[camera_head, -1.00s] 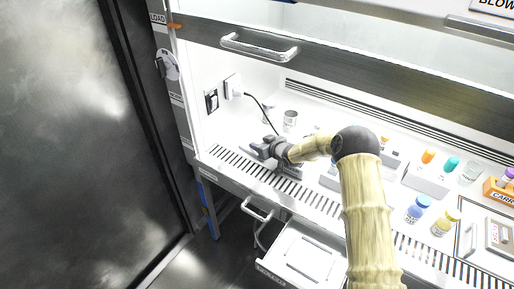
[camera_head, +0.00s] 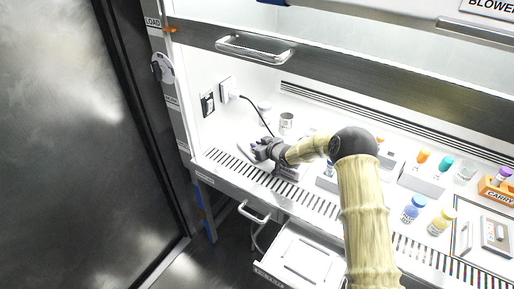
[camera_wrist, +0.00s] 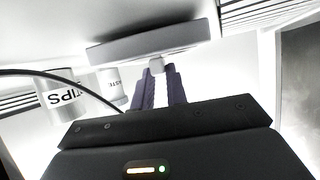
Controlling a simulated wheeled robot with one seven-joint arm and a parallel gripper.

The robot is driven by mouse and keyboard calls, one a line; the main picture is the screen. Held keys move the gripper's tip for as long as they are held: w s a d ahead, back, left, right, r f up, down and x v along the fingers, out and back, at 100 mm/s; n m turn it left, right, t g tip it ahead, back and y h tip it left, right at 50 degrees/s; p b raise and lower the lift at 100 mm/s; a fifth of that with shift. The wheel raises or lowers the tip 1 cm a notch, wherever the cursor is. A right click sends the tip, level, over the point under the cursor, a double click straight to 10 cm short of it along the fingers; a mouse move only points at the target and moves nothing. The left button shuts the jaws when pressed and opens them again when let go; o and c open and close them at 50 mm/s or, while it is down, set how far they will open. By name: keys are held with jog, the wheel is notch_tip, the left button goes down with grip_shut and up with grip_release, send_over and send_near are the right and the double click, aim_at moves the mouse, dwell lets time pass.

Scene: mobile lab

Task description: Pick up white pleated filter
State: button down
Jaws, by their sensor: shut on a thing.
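The pleats cannot be made out. In the head view my gripper (camera_head: 256,152) is at the left end of the white cabinet's work surface, just behind the slotted front grille.
Several capped bottles and racks (camera_head: 420,178) stand to the right. A drawer (camera_head: 308,256) is open below.

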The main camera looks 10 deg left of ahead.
notch_tip(320, 180, up, 10)
jog(key=shift+f, duration=0.2)
dwell(0.6)
